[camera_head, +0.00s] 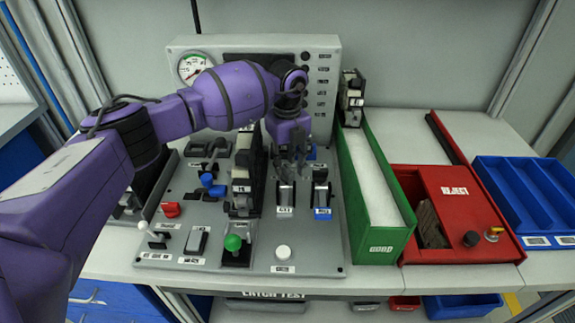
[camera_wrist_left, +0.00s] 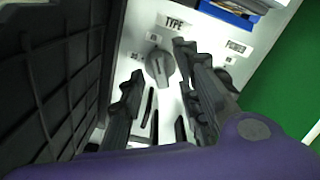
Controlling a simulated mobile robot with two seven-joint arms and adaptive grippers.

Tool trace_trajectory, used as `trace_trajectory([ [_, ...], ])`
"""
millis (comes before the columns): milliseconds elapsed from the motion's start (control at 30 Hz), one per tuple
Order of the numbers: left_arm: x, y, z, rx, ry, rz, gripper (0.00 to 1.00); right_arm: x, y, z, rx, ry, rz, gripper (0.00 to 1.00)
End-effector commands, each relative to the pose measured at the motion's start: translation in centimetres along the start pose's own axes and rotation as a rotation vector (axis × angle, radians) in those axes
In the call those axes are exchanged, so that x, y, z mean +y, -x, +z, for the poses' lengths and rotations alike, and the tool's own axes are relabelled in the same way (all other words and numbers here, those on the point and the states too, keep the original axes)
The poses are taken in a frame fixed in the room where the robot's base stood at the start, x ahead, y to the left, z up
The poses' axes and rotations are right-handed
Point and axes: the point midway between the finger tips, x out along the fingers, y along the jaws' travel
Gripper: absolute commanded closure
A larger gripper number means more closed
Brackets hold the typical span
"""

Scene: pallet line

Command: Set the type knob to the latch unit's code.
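The type knob (camera_wrist_left: 160,67) is a grey round dial with a raised grip, under a TYPE label in the left wrist view. My left gripper (camera_wrist_left: 157,84) is open, with one finger on each side of the knob. I cannot tell whether the fingers touch it. In the head view my left gripper (camera_head: 291,172) points down at the panel and hides the knob. A tall black latch unit (camera_head: 243,178) stands in the panel's fixture, left of the gripper. Its code is too small to read. My right gripper is not in view.
A second black unit (camera_head: 352,92) sits at the far end of the green bin (camera_head: 388,243). A red REJECT box (camera_head: 466,215) and blue tray (camera_head: 530,190) stand further right. The gauge panel (camera_head: 322,85) rises behind. A POWER switch (camera_wrist_left: 226,76) is close to the right finger.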

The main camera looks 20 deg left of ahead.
Motion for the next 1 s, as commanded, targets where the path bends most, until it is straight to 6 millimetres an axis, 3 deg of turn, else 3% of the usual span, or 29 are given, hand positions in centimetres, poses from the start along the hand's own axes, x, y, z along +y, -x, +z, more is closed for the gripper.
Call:
trace_trajectory([
  [300, -0.1, 6.9, 0.1, -0.005, -0.001, -0.005, 0.69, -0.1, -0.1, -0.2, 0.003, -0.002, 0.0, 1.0],
  [500, -0.1, 9.9, 0.1, -0.004, 0.0, -0.004, 0.69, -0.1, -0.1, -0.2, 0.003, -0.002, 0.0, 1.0],
  [700, 0.0, 10.9, 0.1, -0.003, 0.0, -0.003, 0.69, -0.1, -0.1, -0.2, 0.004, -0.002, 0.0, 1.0],
  [1000, 0.0, 10.9, 0.1, -0.002, 0.0, -0.003, 0.69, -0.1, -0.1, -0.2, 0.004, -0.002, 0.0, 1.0],
])
